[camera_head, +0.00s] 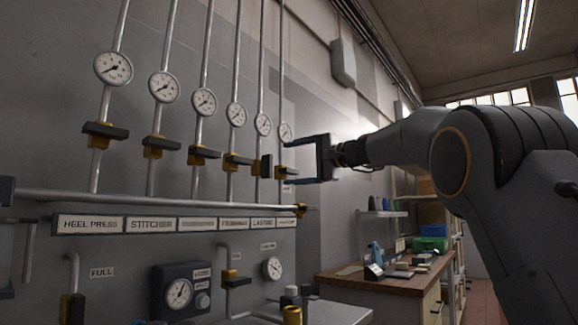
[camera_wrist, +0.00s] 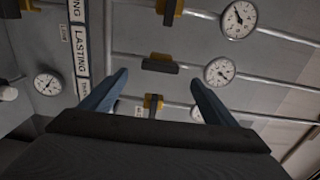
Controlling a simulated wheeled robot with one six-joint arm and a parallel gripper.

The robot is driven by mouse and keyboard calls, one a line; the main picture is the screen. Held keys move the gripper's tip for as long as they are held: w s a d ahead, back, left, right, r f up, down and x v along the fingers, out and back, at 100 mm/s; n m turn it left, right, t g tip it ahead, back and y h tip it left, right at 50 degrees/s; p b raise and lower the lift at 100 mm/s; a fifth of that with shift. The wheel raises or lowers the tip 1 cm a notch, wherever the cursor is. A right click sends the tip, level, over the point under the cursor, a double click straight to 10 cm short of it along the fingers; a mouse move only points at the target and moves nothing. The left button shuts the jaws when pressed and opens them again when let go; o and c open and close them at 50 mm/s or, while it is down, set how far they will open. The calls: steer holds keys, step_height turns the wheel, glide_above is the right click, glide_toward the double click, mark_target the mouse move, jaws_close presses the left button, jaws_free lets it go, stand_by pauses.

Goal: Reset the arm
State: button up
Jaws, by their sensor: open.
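My gripper (camera_head: 300,163) is open and empty in the head view, in front of the right end of a wall panel with gauges and valves. In the wrist view, the two blue fingers of my gripper (camera_wrist: 160,92) are spread apart and point at the panel. A valve with a dark handle and yellow body (camera_wrist: 153,102) shows between the fingers, behind them. I cannot tell whether the fingers touch anything. My arm reaches in from the right in the head view.
Several round gauges (camera_head: 165,87) sit on vertical pipes with valves (camera_head: 156,145) below them. A horizontal pipe (camera_head: 160,202) runs above the label strip (camera_head: 151,225). A wooden-topped bench (camera_head: 385,283) with a green box (camera_head: 431,243) stands at the lower right.

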stand_by(0.4)
steer(key=s+a+f+n+g+h, duration=0.1)
steer(key=s+f+g+h, duration=0.1)
steer(key=s+f, duration=0.5)
steer(key=s+a+f+n+g+h, duration=0.15)
steer(key=s+f, duration=0.25)
steer(key=f, duration=0.8)
steer(key=s+a+f+n+g+h, duration=0.1)
steer(key=s+f+g+h, duration=0.1)
steer(key=s+f, duration=0.5)
steer(key=s+d+f+n+g+h, duration=0.2)
steer(key=s+f+h, duration=0.1)
steer(key=s+f, duration=0.9)
steer(key=s+d+f+n+g+h, duration=0.2)
steer(key=s+d+f, duration=0.3)
steer(key=s+f, duration=0.45)
steer(key=s+d+f+n+g+h, duration=0.25)
steer(key=s+d+f, duration=0.25)
steer(key=s+f, duration=0.45)
steer(key=s+d+r+m+t+h+p, duration=0.1)
steer(key=d+r+m+p, duration=0.1)
steer(key=d+r+p, duration=0.7)
steer(key=shift+s+d+r+m+p, duration=0.15)
steer(key=shift+s+r+m+p, duration=0.35)
steer(key=shift+p, duration=3.65)
steer(key=shift+w+r, duration=0.1)
steer(key=shift+w, duration=0.05)
